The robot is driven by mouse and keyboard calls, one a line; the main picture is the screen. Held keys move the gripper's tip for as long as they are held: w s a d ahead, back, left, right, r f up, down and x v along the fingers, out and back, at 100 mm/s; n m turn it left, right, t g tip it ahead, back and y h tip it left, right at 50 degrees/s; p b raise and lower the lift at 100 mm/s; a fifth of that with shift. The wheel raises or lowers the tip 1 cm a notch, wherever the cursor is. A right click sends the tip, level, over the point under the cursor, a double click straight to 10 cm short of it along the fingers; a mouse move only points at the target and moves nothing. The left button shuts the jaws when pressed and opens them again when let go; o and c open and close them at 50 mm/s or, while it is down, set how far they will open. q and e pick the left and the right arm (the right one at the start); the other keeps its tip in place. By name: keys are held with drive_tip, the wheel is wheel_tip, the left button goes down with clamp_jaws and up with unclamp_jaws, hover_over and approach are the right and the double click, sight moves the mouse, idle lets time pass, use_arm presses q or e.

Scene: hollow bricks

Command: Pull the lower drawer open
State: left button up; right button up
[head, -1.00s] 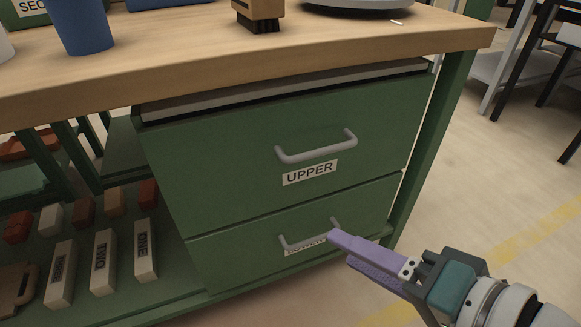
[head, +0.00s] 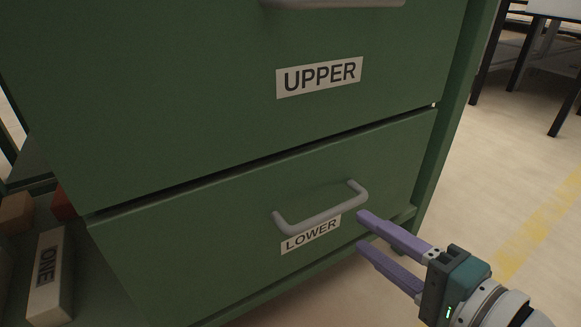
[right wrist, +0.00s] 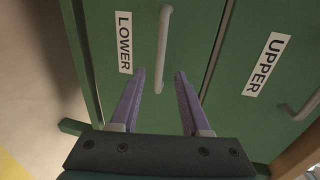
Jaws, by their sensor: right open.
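The lower drawer (head: 200,250) is a green front with a grey bar handle (head: 318,213) and a "LOWER" label (head: 311,235). The drawer looks shut. My right gripper (head: 362,230) is open and empty, just right of the handle's right end in the head view. In the right wrist view the two purple fingers (right wrist: 158,75) point at the lower handle (right wrist: 163,50), which shows between and beyond their tips. I see no contact with the handle. My left gripper is not in view.
The upper drawer (head: 200,90) is above, with its own handle (head: 335,3) and "UPPER" label (head: 319,77). A green cabinet leg (head: 450,130) stands at the right. A block marked "ONE" (head: 46,275) lies on the shelf at left.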

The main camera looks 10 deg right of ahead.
sight(336, 213)
drive_tip(key=b+x, duration=0.4)
drive_tip(key=x, duration=0.4)
drive_tip(key=shift+w, duration=0.15)
drive_tip(key=shift+c, duration=0.3)
drive_tip(key=shift+r, duration=0.1)
clamp_jaws()
idle(0.7)
